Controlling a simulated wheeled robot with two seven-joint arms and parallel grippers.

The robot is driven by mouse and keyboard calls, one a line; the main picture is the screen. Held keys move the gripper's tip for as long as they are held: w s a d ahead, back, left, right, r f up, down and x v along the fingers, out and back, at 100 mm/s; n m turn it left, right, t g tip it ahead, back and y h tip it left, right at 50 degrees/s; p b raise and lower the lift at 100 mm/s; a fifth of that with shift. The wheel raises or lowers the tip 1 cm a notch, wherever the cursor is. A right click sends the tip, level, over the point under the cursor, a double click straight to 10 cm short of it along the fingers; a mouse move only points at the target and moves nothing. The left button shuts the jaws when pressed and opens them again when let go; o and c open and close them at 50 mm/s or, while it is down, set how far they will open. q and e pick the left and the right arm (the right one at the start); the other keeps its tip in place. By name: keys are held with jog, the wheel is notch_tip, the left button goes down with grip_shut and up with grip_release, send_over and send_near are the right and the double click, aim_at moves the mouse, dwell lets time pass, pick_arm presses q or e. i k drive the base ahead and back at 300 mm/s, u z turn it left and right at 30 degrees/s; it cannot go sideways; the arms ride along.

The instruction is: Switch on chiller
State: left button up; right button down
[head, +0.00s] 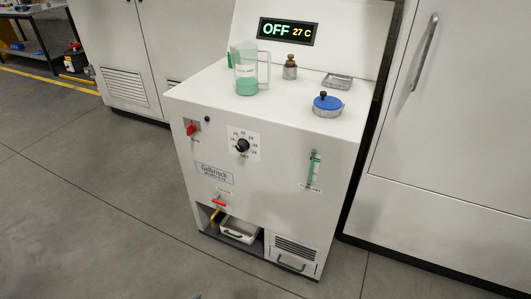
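The chiller (225,150) is a white cabinet in the middle of the head view. Its display (289,31) reads OFF and 27 C. A red rotary switch (192,129) is at the upper left of the front panel, with a small label under it too small to read surely. A black dial (242,146) with a number scale sits right of the switch. A red-handled valve (218,202) is low on the front. Neither of my grippers shows in this view.
On the chiller's top stand a clear jug (246,82) with green liquid, a small brown-topped bottle (290,68), a metal tray (337,81) and a blue-lidded cap (327,104). A white tray (240,231) sits in the lower opening. Grey floor in front is clear.

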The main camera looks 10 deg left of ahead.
aim_at(191, 128)
jog(key=k, duration=0.65)
jog(key=u, duration=0.6)
jog(key=i, duration=0.5)
jog(key=u, duration=1.15)
jog(key=i, duration=0.85)
jog(key=z, duration=0.4)
jog(key=i, duration=0.9)
jog(key=z, duration=0.7)
